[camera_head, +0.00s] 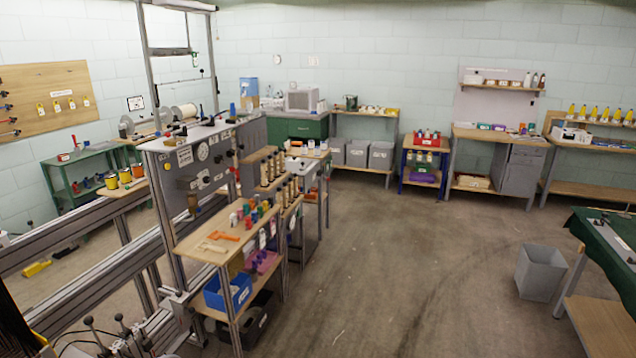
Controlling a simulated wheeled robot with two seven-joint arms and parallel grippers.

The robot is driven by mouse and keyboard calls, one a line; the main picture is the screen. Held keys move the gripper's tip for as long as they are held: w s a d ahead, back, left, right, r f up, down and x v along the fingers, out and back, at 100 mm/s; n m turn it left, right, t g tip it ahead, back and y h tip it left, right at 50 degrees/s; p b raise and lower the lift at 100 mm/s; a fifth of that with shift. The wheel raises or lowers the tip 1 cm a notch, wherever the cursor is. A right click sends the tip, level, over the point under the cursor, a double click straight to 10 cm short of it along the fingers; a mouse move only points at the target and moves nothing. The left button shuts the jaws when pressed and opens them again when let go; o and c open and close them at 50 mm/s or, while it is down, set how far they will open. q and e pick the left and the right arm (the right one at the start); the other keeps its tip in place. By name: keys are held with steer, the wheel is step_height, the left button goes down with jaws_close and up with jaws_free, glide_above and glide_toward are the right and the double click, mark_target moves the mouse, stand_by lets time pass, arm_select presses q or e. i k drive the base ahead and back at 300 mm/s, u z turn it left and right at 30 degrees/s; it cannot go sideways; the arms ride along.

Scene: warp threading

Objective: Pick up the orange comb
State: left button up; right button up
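A small orange comb-like piece (223,236) lies flat near the front end of the wooden top of a narrow shelf unit (190,246). A pale, wood-coloured piece (212,247) lies just in front of it. At this distance the teeth of the orange piece cannot be made out. Neither of my grippers can be seen in the head view, and nothing touches the orange piece. A dark shape at the lower left edge is too cut off to name.
Small coloured bottles (250,213) stand behind the orange piece. A blue bin (228,292) sits on the shelf below. A grey machine frame (105,280) runs along the left. A grey waste bin (540,272) stands at right. The central floor (400,250) is clear.

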mark_target(216, 235)
steer(key=u, duration=0.4)
steer(key=i, duration=2.1)
steer(key=u, duration=0.8)
